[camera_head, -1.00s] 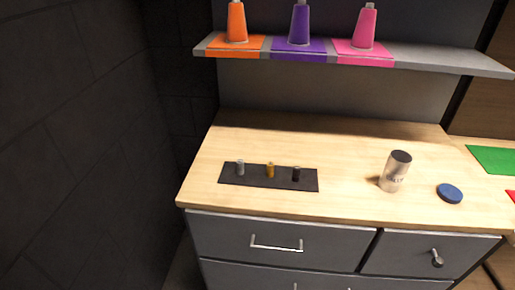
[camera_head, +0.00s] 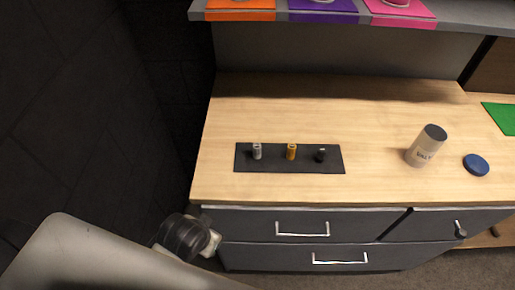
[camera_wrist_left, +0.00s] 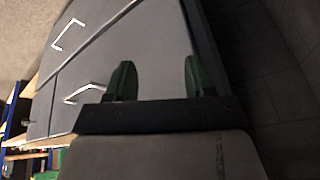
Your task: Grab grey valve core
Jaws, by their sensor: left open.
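The grey valve core (camera_head: 257,151) stands upright at the left end of a black mat (camera_head: 290,168) on the wooden counter. My right gripper is not in view.
A shelf (camera_head: 450,22) with coloured mats hangs above the back. Drawers with handles (camera_head: 302,229) are below the front edge. A dark wall is at left.

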